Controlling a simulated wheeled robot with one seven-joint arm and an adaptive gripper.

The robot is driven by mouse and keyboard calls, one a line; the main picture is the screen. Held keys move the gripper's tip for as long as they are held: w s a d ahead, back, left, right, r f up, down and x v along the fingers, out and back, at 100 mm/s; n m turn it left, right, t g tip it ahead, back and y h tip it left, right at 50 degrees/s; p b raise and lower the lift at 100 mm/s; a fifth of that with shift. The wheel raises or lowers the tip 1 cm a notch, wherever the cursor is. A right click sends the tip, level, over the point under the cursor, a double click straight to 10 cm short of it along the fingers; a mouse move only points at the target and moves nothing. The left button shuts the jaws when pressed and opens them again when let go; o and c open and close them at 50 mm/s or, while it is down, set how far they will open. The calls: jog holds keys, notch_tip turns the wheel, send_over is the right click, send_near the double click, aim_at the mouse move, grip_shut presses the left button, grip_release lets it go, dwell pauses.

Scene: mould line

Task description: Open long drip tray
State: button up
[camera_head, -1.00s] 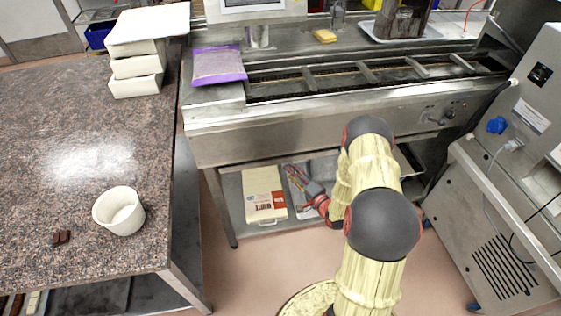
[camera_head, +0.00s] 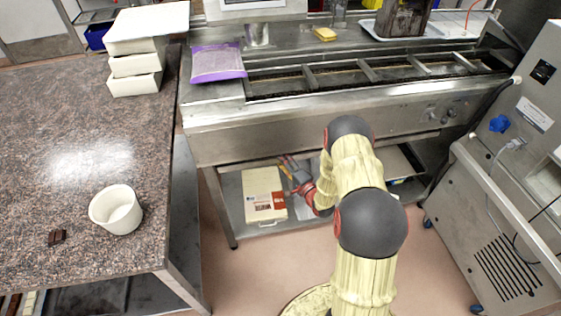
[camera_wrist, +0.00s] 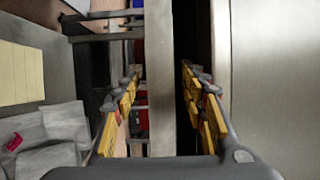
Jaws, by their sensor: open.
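The steel mould line (camera_head: 300,132) stands across the back, with a long front panel. I cannot tell the long drip tray apart from the line in the head view. My gripper (camera_head: 287,165) is low at the panel's bottom edge, above the lower shelf. In the wrist view my gripper (camera_wrist: 162,95) is open, with its yellow-padded fingers on either side of a long grey metal strip (camera_wrist: 160,50). The strip may be the tray's edge; I cannot tell. It looks apart from both fingers. A broad metal panel (camera_wrist: 275,70) lies to the right of the strip.
A cream box (camera_head: 262,190) with an orange label lies on the lower shelf (camera_head: 232,200), left of my gripper. A steel machine (camera_head: 500,190) on wheels stands right. A granite counter (camera_head: 60,130) with a white cup (camera_head: 116,210) is left. Floor is free between.

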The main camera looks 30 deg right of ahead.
grip_shut()
dwell(0.5)
dwell(0.4)
